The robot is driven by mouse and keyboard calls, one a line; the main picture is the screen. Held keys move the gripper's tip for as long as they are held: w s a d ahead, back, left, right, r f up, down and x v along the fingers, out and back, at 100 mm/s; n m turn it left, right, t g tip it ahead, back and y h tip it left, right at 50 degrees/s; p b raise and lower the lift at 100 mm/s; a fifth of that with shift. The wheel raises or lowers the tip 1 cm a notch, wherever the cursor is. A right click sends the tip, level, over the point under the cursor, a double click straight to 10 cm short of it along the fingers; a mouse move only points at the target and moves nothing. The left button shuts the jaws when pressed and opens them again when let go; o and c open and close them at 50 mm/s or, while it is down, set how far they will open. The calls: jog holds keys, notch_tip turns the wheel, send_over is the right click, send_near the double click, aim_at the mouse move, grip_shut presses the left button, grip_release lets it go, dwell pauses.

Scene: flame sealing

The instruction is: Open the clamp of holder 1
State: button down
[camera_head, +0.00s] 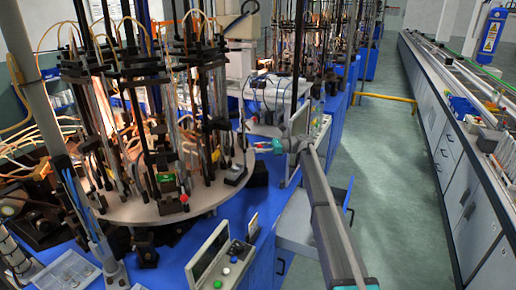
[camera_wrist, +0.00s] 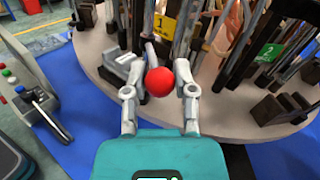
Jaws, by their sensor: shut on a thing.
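Holder 1 bears a yellow label (camera_wrist: 164,27) marked 1 at the top of the wrist view, near the edge of the round grey turntable (camera_wrist: 97,47). A red ball knob (camera_wrist: 159,82) lies between the fingers of my gripper (camera_wrist: 158,80), which are shut on it, one on each side. The knob seems to be on the clamp lever of holder 1; the clamp's jaws are not clear to see. In the head view my gripper (camera_head: 262,146) reaches in from the right to the turntable's right edge (camera_head: 235,178).
A green label (camera_wrist: 269,53) marked 2 is on the neighbouring holder, right in the wrist view. Dark blocks (camera_wrist: 277,108) stand on the turntable there. Tall rods and hoses crowd the turntable. The aisle floor (camera_head: 385,190) is clear.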

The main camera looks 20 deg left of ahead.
jog(key=shift+c, duration=2.1)
grip_release()
jog(key=shift+d, duration=0.2)
jog(key=shift+w+d, duration=0.1)
jog(key=v, duration=1.2)
